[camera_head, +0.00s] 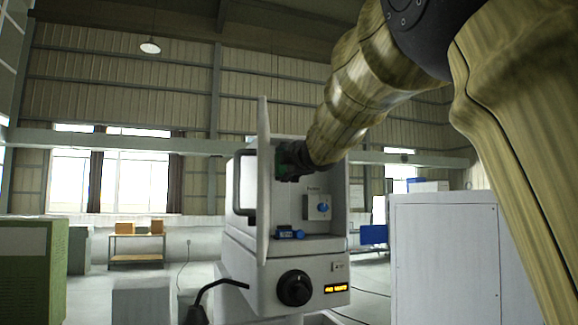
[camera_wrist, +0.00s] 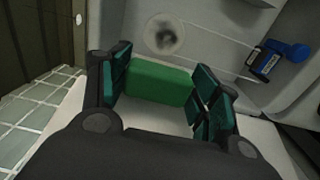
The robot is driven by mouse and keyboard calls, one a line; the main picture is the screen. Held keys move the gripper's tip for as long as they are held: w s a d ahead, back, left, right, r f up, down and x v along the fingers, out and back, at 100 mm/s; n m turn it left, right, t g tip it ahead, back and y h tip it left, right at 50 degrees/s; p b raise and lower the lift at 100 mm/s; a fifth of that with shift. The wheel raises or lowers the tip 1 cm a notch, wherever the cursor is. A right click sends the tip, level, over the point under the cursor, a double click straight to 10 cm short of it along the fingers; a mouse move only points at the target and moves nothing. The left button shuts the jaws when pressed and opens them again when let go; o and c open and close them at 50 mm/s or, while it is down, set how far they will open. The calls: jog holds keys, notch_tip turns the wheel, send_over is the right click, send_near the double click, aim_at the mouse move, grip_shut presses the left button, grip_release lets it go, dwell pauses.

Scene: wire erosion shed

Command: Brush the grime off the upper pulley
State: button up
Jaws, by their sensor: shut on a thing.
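My gripper (camera_wrist: 160,82) is shut on a green block-shaped thing (camera_wrist: 157,78), likely the brush; no bristles show in the wrist view. A pale round disc (camera_wrist: 178,44) with a dark smudge at its middle lies beyond the green block, on the machine's inner wall. It looks like the pulley, and a gap shows between it and the block in the picture; I cannot tell the depth. In the head view my gripper (camera_head: 291,160) is inside the upper part of the open grey machine (camera_head: 262,262). The pulley is hidden there.
The machine's open door (camera_head: 263,190) stands upright at the left of the opening. A blue-and-black fitting (camera_head: 289,234) sits on the ledge below, also at right in the wrist view (camera_wrist: 266,62). A blue knob (camera_head: 323,207) is on the inner panel. A grey cabinet (camera_head: 445,255) stands at right.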

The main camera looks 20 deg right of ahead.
jog(key=shift+w+f, duration=0.1)
jog(key=shift+w, duration=1.55)
jog(key=shift+w+a, duration=0.2)
jog(key=shift+w, duration=0.35)
jog(key=shift+d, duration=0.2)
jog(key=shift+a, duration=0.1)
jog(key=shift+w+p, duration=0.65)
jog(key=shift+w, duration=0.35)
jog(key=shift+d+p, duration=0.55)
jog(key=shift+d, duration=1.1)
jog(key=shift+d, duration=0.1)
